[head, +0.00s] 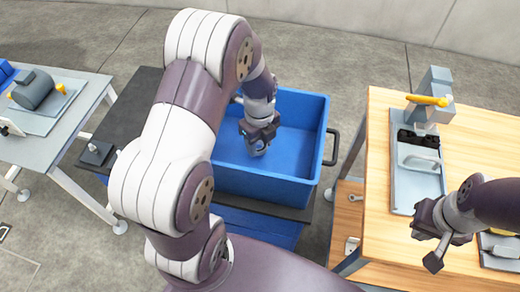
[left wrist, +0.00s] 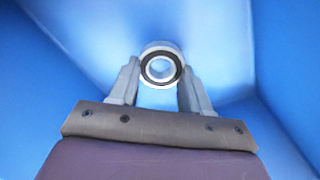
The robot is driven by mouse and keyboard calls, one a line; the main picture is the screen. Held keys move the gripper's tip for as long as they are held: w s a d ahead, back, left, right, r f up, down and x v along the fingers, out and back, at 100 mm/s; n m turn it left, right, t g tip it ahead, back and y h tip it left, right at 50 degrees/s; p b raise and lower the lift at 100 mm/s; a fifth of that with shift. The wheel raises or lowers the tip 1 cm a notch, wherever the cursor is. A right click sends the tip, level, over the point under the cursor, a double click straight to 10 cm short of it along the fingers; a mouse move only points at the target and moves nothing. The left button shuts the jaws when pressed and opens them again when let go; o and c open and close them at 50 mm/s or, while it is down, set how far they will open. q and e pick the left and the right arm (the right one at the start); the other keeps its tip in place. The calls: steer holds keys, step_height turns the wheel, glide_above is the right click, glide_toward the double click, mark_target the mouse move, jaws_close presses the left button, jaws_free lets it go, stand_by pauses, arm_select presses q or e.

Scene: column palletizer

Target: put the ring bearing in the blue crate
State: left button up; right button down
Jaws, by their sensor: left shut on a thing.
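The blue crate (head: 300,118) stands in the middle of the head view, open at the top. My left gripper (head: 257,146) reaches down inside it, over the crate's floor. In the left wrist view my left gripper (left wrist: 160,85) is shut on the ring bearing (left wrist: 161,50), a silver ring with a dark inner band. The bearing sits between the two fingertips, with blue crate walls behind it. I cannot tell whether it touches the crate floor. My right gripper (head: 430,248) is over the wooden table, with its fingers apart and nothing seen between them.
The wooden table (head: 380,230) on the right holds a grey tray (head: 403,190) with dark parts and a yellow-handled device (head: 430,100). A grey table (head: 60,130) on the left carries a grey motor-like part (head: 33,90). The crate has a dark handle (head: 333,147) on its right.

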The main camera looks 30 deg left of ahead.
mark_target(259, 158)
arm_select(q)
steer(key=shift+s+f, duration=0.15)
steer(key=shift+f, duration=1.85)
steer(key=o, duration=1.1)
steer(key=shift+o, duration=0.2)
step_height(259, 158, up, 12)
steer(key=shift+r+b, duration=0.15)
steer(key=shift+b, duration=0.2)
